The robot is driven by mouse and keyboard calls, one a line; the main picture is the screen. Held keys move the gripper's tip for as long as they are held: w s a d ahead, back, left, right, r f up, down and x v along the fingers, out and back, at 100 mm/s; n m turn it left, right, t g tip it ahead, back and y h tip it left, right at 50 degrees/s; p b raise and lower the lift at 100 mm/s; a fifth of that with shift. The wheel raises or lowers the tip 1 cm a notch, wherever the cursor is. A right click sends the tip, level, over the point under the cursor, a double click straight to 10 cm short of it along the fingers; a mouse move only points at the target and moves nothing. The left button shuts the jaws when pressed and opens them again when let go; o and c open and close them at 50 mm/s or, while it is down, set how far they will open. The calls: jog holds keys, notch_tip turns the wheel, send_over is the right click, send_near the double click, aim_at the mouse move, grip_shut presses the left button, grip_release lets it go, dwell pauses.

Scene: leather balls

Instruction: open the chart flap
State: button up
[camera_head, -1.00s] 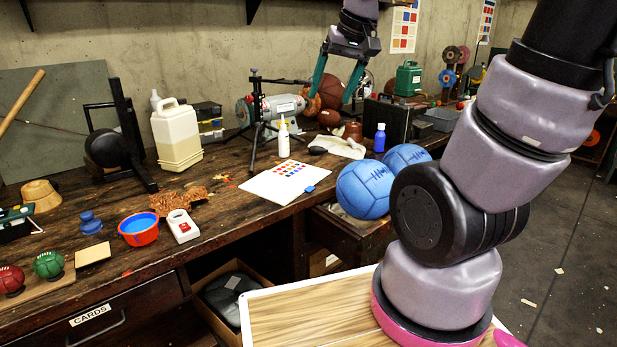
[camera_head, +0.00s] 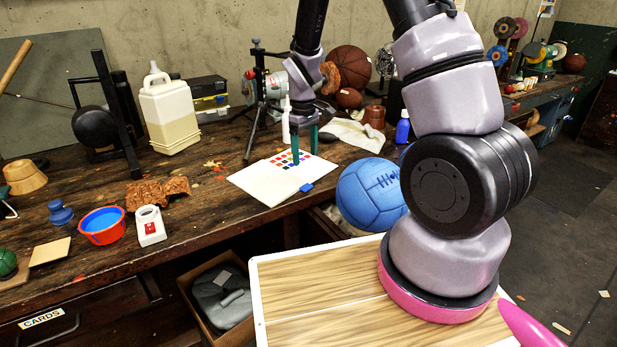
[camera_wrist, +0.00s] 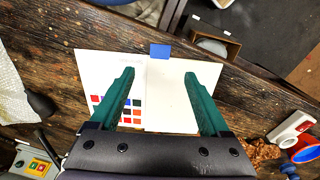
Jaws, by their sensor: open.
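The chart is a white sheet (camera_head: 258,184) flat on the workbench, with coloured squares on its right part and a blank left part. A blue tab (camera_head: 306,187) sticks out from its front edge. The wrist view shows the chart (camera_wrist: 165,105) below me, with a seam between the blank part and the swatch part, and the blue tab (camera_wrist: 160,51) at its top edge. My gripper (camera_head: 304,156) is open and empty, green fingers pointing down over the swatch side. In the wrist view its fingers (camera_wrist: 158,76) straddle the seam, short of the tab. Fingertip height above the sheet is unclear.
A black tripod (camera_head: 258,95) and a white bottle (camera_head: 286,122) stand behind the chart. A blue ball (camera_head: 371,194) sits in front right, by the drawer. A red-rimmed bowl (camera_head: 102,226) and a white device (camera_head: 150,226) lie left. A cardboard box (camera_head: 190,290) is below.

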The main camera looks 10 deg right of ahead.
aim_at(306, 187)
notch_tip(306, 187, down, 10)
jog(key=shift+w+d+f, duration=0.1)
jog(key=shift+d, duration=0.05)
dwell(0.3)
grip_shut()
dwell(1.3)
